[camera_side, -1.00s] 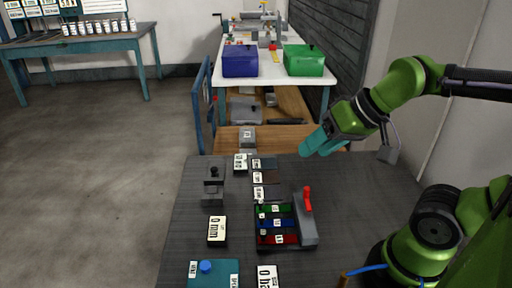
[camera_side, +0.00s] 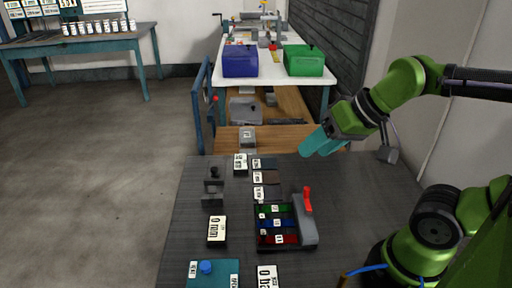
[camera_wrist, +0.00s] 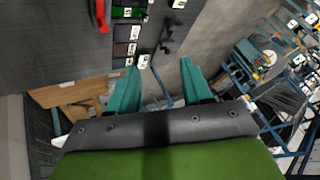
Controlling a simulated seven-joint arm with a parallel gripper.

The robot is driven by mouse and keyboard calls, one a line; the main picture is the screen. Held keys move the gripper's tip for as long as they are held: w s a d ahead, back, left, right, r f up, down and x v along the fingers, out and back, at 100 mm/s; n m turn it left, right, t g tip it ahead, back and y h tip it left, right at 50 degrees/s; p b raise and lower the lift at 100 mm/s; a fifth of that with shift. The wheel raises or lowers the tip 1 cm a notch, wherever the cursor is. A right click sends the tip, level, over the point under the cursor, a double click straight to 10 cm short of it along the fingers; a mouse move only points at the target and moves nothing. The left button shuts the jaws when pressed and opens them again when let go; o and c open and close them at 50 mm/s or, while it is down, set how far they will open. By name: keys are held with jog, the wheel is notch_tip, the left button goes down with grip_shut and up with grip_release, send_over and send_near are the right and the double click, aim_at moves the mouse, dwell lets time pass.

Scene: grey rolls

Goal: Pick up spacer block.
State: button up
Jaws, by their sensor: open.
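My gripper (camera_side: 318,143) has teal fingers and is raised above the far right part of the dark table. In the wrist view my gripper (camera_wrist: 159,68) is open, with nothing between its fingers. No part is clearly marked as the spacer block, and I cannot tell which one it is. A grey block with a white label (camera_side: 248,138) is at the table's far edge. Several dark labelled pieces (camera_side: 264,177) lie in a column in front of it. My gripper is to the right of these and apart from them.
A fixture with green, blue and red slots (camera_side: 277,238) and a red lever (camera_side: 308,200) stands mid-table. A grey clamp-like device (camera_side: 213,187), a display (camera_side: 217,230) and a teal plate (camera_side: 227,272) are left and front. The table's right side is clear.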

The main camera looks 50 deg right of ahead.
jog(key=shift+c, duration=0.3)
jog(key=shift+c, duration=0.5)
